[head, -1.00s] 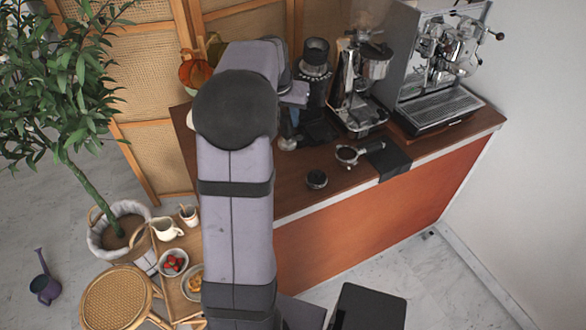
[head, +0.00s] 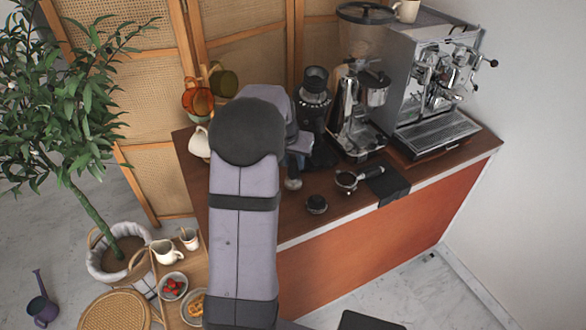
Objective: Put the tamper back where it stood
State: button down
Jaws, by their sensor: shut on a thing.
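My gripper (head: 294,168) is over the wooden counter, mostly hidden behind my own arm. It is shut on the tamper (head: 293,184), whose metal base shows just below it. The tamper looks roughly upright, base down. I cannot tell whether its base touches the counter or hangs a little above it. Its handle is hidden by the gripper. A small round black piece (head: 316,204) stands on the counter to the right and nearer the front edge, apart from the tamper.
A portafilter (head: 346,181) lies right of the tamper, beside a black mat (head: 388,186) over the counter edge. Behind stand a small dark grinder (head: 314,95), a larger grinder (head: 349,110) and the espresso machine (head: 430,85). A white pitcher (head: 199,142) and coloured cups (head: 198,97) are left.

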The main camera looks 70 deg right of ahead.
aim_at(292, 165)
jog(key=shift+f+p, duration=0.55)
jog(key=shift+f, duration=1.2)
jog(key=shift+f, duration=0.2)
jog(key=c, duration=1.4)
grip_release()
jog(key=shift+r, duration=0.25)
jog(key=b+v, duration=0.4)
jog(key=v, duration=0.8)
